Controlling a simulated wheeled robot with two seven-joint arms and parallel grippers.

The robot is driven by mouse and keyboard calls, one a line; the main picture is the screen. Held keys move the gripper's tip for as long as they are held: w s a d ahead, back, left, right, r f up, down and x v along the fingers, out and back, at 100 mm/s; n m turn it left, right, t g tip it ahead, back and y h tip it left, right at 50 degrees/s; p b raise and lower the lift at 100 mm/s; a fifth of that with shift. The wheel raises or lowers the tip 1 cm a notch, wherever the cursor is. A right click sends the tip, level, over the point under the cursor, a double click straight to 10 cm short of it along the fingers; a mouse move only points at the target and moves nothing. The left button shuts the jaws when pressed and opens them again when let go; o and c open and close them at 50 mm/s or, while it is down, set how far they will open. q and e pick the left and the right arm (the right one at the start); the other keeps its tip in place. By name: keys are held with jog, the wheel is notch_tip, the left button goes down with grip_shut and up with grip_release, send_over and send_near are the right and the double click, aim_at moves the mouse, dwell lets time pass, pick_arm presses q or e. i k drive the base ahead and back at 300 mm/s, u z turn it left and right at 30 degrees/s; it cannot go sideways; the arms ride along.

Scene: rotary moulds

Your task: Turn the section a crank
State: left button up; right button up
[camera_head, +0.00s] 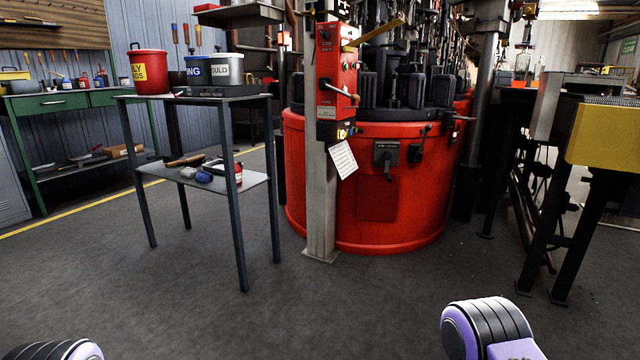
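The red round machine (370,215) stands in the middle of the view, with dark moulds around its top. A dark grey box with a downward handle (387,158) is on its front wall. A second dark crank-like handle (420,143) sits to its right, and a small lever with a red tip (458,118) is further right. A red control box (336,75) on a grey post also has a lever (340,92). I cannot read which one is marked section a. My grippers are out of view; only purple and black parts of my arms show at the bottom edge.
A grey metal table (262,97) with red, blue and white tubs stands left of the machine. A yellow and black conveyor-like unit (603,135) stands at the right. A white paper (343,160) hangs on the post. The floor in front is clear.

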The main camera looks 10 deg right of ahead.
aim_at(387, 155)
jog(key=z, duration=1)
jog(key=i, duration=1.6)
jog(key=u, duration=0.4)
